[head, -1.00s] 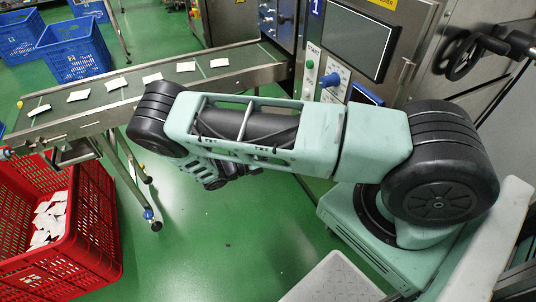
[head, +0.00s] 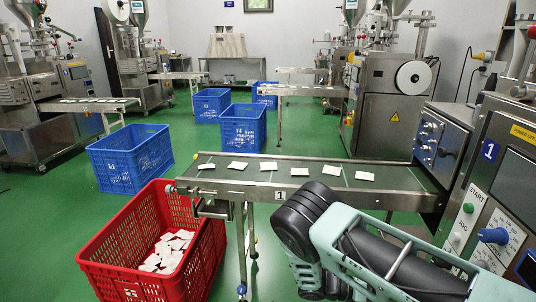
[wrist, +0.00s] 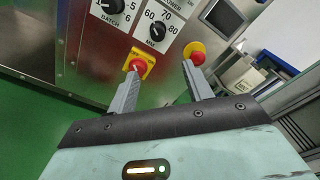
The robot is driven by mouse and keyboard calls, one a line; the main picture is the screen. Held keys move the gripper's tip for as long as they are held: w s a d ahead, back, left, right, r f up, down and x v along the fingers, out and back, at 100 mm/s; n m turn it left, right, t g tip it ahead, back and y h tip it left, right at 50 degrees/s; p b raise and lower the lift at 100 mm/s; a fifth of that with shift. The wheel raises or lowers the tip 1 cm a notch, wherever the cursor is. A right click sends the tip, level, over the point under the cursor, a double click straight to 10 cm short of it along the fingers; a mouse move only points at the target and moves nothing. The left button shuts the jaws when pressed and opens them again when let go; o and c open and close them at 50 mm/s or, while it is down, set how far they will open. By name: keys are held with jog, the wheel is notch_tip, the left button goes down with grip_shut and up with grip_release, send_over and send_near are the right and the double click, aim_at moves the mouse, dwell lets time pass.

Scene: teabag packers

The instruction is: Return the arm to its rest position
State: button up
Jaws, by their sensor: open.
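My gripper (wrist: 160,88) shows in the wrist view with its two grey fingers spread apart and nothing between them. Past the fingertips is the steel machine panel (wrist: 95,48) with dials. In the head view my teal and black arm fills the lower right, and the gripper itself is hidden there.
A conveyor (head: 400,184) carrying several white teabags crosses the middle. A red crate (head: 120,283) with teabags stands at lower left, and blue crates (head: 130,160) stand behind. The machine marked 1 (head: 500,165) is close on the right. Green floor is open at far left.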

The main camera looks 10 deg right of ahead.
jog(key=s+a+r+m+y, duration=0.4)
jog(key=a+r+m+y, duration=0.15)
jog(key=a+r, duration=0.3)
jog(key=s+a+r+m+y, duration=0.4)
jog(key=a+r+y, duration=0.25)
jog(key=a, duration=0.25)
jog(key=s+a+r+m+t+y, duration=0.2)
jog(key=s+a+r+m+y, duration=0.1)
jog(key=s+r, duration=0.35)
jog(key=s+a+r+m+t+y, duration=0.2)
jog(key=s+a+r+m, duration=0.15)
jog(key=s+r, duration=0.3)
notch_tip(320, 180, up, 20)
jog(key=d+p, duration=0.1)
jog(key=p, duration=1.9)
jog(key=shift+r+t, duration=0.25)
jog(key=shift+t, duration=0.05)
jog(key=shift+w, duration=0.1)
